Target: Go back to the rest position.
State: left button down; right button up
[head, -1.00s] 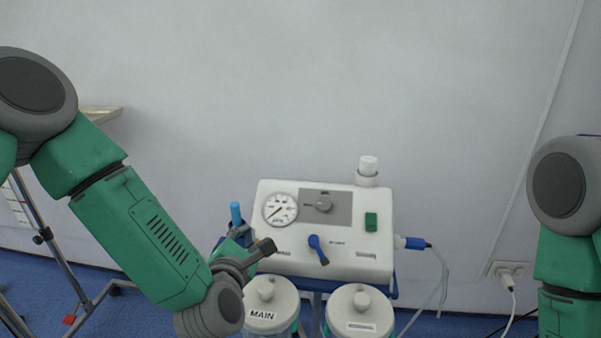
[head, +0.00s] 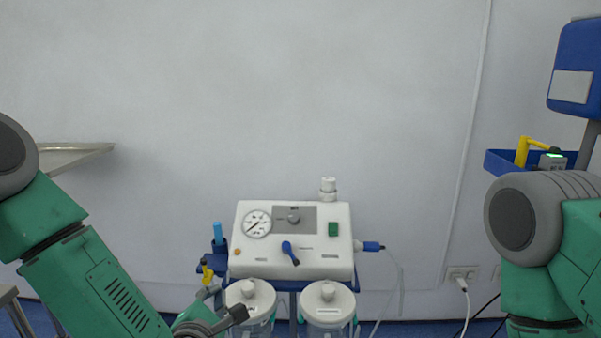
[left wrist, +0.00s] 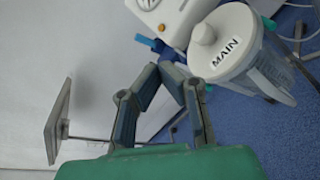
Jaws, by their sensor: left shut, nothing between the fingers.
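My left gripper (head: 238,314) is at the bottom of the head view, in front of the left canister of the suction machine. In the left wrist view its fingers (left wrist: 172,72) come together at the tips, shut and empty. The suction machine (head: 292,262) stands ahead, with a gauge, a blue lever and a green switch on its front. My right arm shows at the right edge of the head view, but its gripper is out of view.
Two lidded canisters, left (head: 250,294) and right (head: 327,296), hang below the machine. The left one reads MAIN in the left wrist view (left wrist: 222,45). A metal tray (head: 75,155) is at the left. A blue bin (head: 497,161) with a yellow item is at the right.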

pick_arm(q)
jog(key=s+a+f+m+g+h, duration=0.2)
jog(key=s+f+m+g, duration=0.5)
jog(key=s+f+m, duration=0.7)
jog(key=s+a+f+m+g, duration=0.2)
jog(key=s+a+m, duration=0.1)
jog(key=s, duration=0.3)
jog(key=s+a+f+m+g+y+p, duration=0.1)
jog(key=s+a+f+m+g, duration=0.1)
jog(key=s+m, duration=0.3)
jog(key=s+a+f+m+g+y+p, duration=0.1)
jog(key=s+a+m+g, duration=0.3)
jog(key=s, duration=0.4)
jog(key=shift+s+a+f+m, duration=0.35)
jog(key=shift+f+m, duration=0.05)
jog(key=shift+f, duration=0.4)
jog(key=shift+w, duration=0.15)
